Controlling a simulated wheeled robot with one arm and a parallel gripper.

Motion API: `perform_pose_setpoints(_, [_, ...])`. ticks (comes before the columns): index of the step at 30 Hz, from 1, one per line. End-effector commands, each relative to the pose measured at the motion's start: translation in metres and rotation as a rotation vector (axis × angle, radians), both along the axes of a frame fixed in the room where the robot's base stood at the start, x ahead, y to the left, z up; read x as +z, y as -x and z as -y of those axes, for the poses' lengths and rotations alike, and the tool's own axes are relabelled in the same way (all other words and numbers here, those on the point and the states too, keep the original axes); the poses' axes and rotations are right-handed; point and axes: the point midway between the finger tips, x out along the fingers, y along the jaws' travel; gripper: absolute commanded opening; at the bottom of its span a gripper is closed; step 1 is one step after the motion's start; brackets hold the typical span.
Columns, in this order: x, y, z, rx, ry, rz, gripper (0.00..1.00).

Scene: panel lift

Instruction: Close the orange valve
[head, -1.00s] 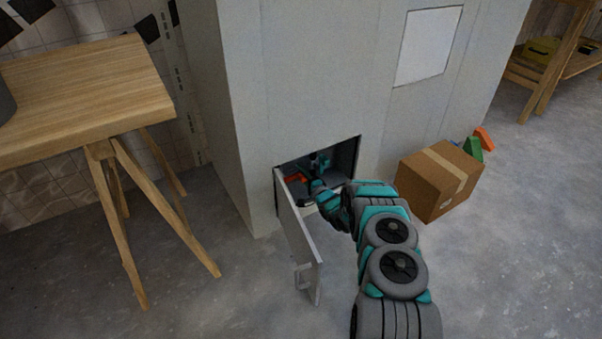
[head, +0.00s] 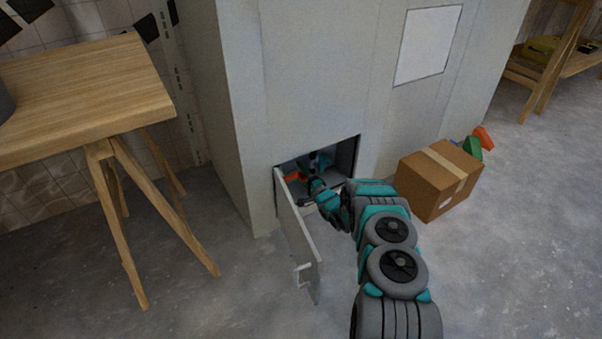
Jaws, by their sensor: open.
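The orange valve (head: 294,177) shows as a small orange patch inside the low opening of the grey wall, at the left of the opening. Its exact handle angle is too small to tell. My gripper (head: 314,160) is inside the opening, just right of the orange valve, and appears apart from it. It is open, though its fingers are small and dark in this view. My arm reaches in from the lower right and hides part of the opening's lower right.
The hinged panel door (head: 300,237) stands swung out at the opening's left side. A cardboard box (head: 428,190) stands on the floor to the right, close to my arm. A wooden trestle table (head: 90,100) stands at the left. Floor between table and door is clear.

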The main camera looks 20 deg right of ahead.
Motion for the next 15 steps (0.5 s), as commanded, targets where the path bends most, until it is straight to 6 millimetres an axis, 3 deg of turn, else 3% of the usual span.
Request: perform_pose_setpoints(15, [0.001, 0.059, 0.018, -0.002, 0.0, 0.0, 0.65])
